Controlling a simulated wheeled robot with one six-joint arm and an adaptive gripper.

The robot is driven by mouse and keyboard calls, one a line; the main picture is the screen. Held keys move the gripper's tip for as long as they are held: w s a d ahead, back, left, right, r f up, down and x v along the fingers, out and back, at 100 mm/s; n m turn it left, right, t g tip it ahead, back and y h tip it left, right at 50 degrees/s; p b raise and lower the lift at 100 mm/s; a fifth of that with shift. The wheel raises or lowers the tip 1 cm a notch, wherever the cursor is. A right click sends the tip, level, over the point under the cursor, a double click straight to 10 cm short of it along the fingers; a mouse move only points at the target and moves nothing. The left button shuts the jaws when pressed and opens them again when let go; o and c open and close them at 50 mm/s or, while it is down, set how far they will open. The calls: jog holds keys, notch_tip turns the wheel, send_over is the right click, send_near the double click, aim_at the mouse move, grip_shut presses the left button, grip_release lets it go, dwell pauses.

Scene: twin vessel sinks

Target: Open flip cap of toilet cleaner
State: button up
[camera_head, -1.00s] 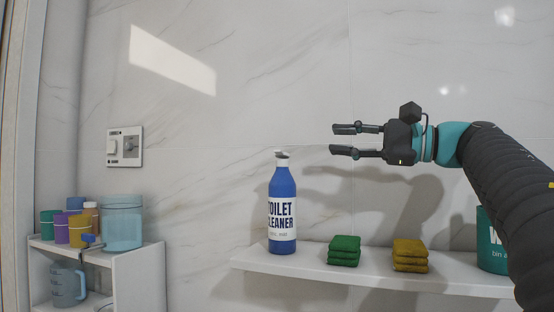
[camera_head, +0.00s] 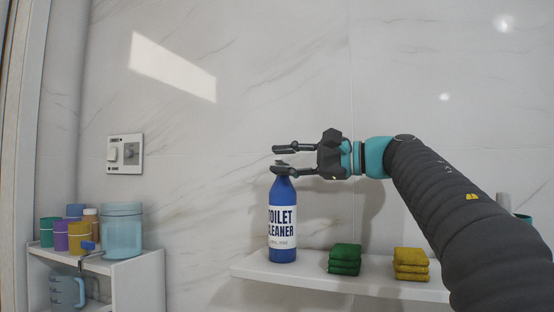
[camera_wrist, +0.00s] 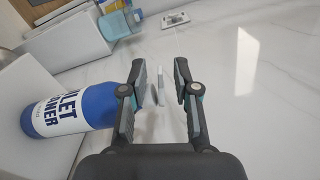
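The toilet cleaner (camera_head: 282,225) is a blue bottle with a white label, standing upright on the shelf. In the wrist view the bottle (camera_wrist: 70,112) lies to the left of the fingers. My gripper (camera_head: 283,160) is open at the bottle's top, coming in from the right. Its lower finger hides much of the cap (camera_head: 280,163) in the head view. In the wrist view a grey round cap part (camera_wrist: 152,94) and a pale flat piece show between the two apart fingers (camera_wrist: 160,80). I cannot tell whether a finger touches the cap.
Cups and a clear blue container (camera_head: 122,232) stand on a side unit at left. A wall switch (camera_head: 125,154) is above them.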

jog(key=shift+w+a, duration=0.25)
jog(key=shift+a, duration=0.45)
grip_shut()
